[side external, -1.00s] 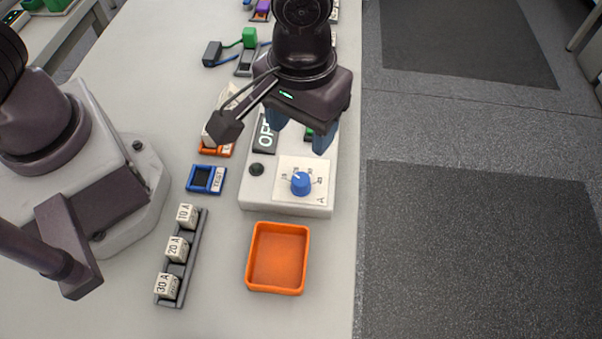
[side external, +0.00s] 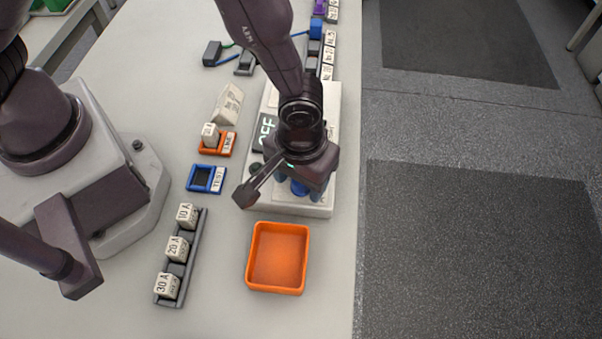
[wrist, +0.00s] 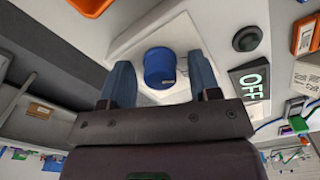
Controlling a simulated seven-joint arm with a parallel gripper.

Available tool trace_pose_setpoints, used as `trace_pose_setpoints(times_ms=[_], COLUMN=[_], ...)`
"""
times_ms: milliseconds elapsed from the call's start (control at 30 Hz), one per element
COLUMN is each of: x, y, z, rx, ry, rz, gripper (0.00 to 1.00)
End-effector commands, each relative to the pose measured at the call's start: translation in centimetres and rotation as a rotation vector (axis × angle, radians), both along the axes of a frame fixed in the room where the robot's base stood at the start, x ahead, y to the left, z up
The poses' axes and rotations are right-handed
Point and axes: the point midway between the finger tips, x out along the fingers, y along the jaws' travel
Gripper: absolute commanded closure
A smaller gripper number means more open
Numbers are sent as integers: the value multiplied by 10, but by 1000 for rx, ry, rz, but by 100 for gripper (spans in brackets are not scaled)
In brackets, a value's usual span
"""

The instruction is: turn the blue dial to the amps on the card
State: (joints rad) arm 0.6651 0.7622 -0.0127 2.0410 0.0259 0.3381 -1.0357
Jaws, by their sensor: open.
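The blue dial (wrist: 160,68) is on a white plate on the cycler box (side external: 262,205). In the wrist view it stands between the two fingers of my open gripper (wrist: 161,78), with a gap on either side. In the side view my gripper (side external: 300,188) is low over the dial, and hides most of it and its scale. A white card (side external: 229,103) leans on the table left of the cycler; its writing is too small to read. The cycler's display (wrist: 251,82) reads OFF.
An orange tray (side external: 249,270) stands in front of the cycler. A grey rack (side external: 190,252) holds blocks marked 10 A, 20 A and 30 A. A blue TEST holder (side external: 205,179) and an orange holder (side external: 217,147) with a white block stand left. A black button (wrist: 246,39) is near the dial.

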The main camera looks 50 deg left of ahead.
Motion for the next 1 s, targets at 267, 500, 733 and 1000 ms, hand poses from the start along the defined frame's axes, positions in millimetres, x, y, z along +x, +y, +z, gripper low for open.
trace_pose_setpoints(times_ms=[267, 500, 733, 1000], x=[0, 0, 0, 0], y=[0, 0, 0, 0], z=[0, 0, 0, 0], rx=[0, 0, 0, 0], ry=[0, 0, 0, 0], rz=[0, 0, -23, -161], gripper=[53, 93, 93, 93])
